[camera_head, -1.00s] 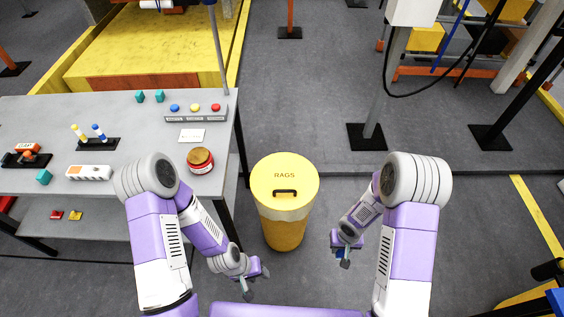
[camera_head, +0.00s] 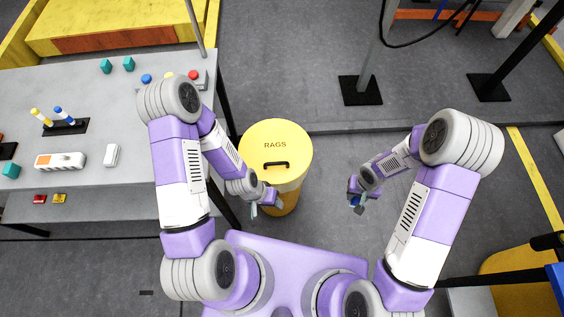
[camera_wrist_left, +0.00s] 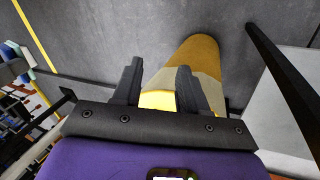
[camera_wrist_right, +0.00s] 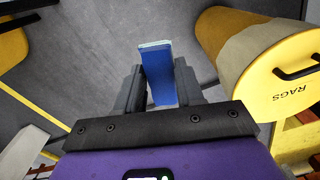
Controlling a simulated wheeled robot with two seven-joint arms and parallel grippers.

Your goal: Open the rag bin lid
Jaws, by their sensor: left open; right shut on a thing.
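The yellow rag bin (camera_head: 285,202) stands on the floor to the right of the bench. Its lid (camera_head: 268,146) is shut, marked RAGS, with a black handle (camera_head: 276,164) on top. My left gripper (camera_head: 265,205) is open beside the bin's front left side, below the lid; the left wrist view shows its fingers (camera_wrist_left: 157,88) apart with the bin beyond. My right gripper (camera_head: 358,203) is to the right of the bin, apart from it, shut on a blue object (camera_wrist_right: 159,75). The lid and handle also show in the right wrist view (camera_wrist_right: 275,95).
A grey bench (camera_head: 90,185) at left holds teal blocks, coloured buttons, a white-orange device (camera_head: 60,161) and a stand with two markers (camera_head: 65,127). Black-footed posts (camera_head: 360,90) stand behind right. The floor right of the bin is clear.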

